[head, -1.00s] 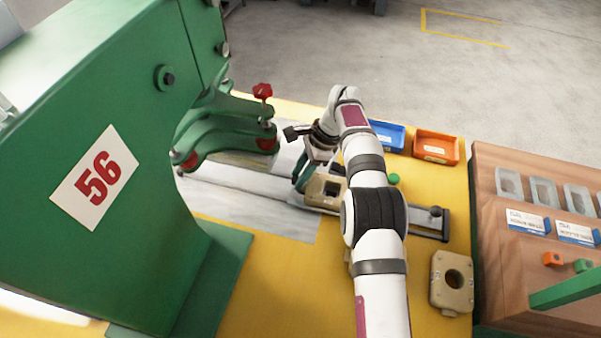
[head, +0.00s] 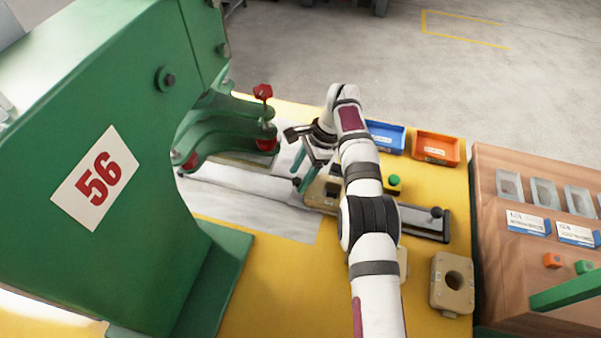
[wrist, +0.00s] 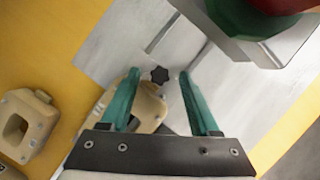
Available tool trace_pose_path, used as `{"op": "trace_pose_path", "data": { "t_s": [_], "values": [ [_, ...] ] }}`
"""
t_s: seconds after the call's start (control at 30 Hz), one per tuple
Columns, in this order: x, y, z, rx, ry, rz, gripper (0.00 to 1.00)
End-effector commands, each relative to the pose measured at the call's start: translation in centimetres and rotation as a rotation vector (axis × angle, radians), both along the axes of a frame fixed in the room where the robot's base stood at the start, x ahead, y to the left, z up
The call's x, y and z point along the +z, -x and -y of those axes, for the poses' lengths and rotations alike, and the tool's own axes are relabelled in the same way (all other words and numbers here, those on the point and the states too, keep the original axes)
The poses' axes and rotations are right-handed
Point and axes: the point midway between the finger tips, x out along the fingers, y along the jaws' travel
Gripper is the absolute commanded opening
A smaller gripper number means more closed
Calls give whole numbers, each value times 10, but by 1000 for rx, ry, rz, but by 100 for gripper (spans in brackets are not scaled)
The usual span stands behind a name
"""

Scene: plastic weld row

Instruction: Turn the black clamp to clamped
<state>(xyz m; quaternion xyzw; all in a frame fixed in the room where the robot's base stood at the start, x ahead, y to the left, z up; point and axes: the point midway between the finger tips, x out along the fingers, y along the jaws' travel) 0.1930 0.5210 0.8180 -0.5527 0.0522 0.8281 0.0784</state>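A small black star-shaped knob (wrist: 159,74), which I take to be the black clamp, shows in the wrist view on a tan fixture (wrist: 150,105). It lies between the lines of my gripper's two green fingertips (wrist: 159,75). The fingers are apart, with nothing held between them. I cannot tell whether either finger touches the knob, or how the clamp is set. In the head view my gripper (head: 303,172) is over the left end of the tan fixture (head: 317,192) on the slide, and the arm covers part of it. The star knob cannot be made out there.
The green press (head: 110,170) stands left, its arm with red knobs (head: 262,91) close to my gripper. Blue (head: 386,137) and orange (head: 436,147) bins lie behind right. A loose tan part (head: 453,282) sits front right.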

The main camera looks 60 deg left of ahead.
Motion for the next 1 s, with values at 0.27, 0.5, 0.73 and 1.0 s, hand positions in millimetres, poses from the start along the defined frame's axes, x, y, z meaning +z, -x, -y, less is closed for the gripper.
{"op": "trace_pose_path", "data": {
  "t_s": [0.27,0.5,0.73,1.0],
  "values": [
    [3,0,0,0,0,1,62],
    [47,-5,5,-4,-1,0,62],
    [84,-46,56,-4,-1,1,62],
    [108,-72,89,-1,-1,0,62]
  ]
}}
